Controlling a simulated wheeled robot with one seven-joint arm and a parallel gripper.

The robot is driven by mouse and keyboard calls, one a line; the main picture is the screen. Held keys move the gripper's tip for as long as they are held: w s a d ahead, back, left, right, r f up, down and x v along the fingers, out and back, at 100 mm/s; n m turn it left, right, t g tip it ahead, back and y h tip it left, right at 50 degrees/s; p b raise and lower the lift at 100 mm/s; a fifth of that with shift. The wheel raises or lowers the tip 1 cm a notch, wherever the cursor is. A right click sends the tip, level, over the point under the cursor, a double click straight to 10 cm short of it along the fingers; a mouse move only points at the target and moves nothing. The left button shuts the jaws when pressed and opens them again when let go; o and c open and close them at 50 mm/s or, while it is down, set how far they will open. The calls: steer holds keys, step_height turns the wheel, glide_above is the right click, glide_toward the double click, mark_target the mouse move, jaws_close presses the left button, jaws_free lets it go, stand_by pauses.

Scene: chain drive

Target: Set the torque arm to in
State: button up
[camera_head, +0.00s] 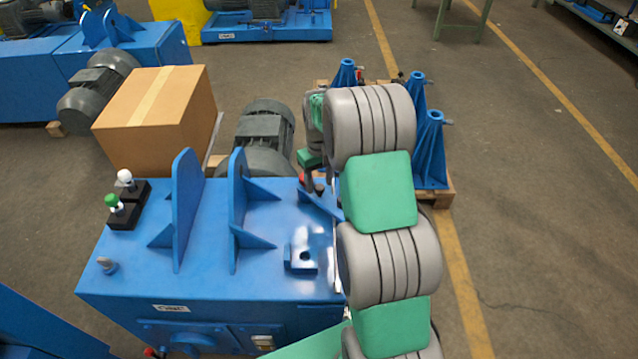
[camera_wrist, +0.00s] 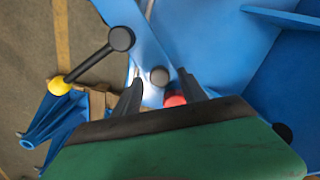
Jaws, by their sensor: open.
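My gripper (camera_wrist: 160,80) is open in the wrist view, its two dark fingertips apart. A round black knob (camera_wrist: 159,76) shows between the fingertips, and a red piece (camera_wrist: 175,100) lies just below it. I cannot tell whether the fingers touch either. A blue bar (camera_wrist: 135,25) runs beside the knob; it may be the torque arm, but its setting cannot be read. A black lever (camera_wrist: 90,62) with a yellow end is left of the gripper. In the head view my gripper is at the right edge of the blue machine (camera_head: 205,245), mostly hidden behind my arm.
Two upright blue brackets (camera_head: 185,210) rise from the machine top. A white and a green knob switch (camera_head: 120,203) stand at its left. A cardboard box (camera_head: 155,115) and a grey motor (camera_head: 262,140) sit behind. Blue stands (camera_head: 430,155) on a pallet are right of my arm.

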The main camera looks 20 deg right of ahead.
steer(key=shift+f, duration=0.8)
steer(key=shift+c, duration=0.3)
jaws_close()
stand_by(0.5)
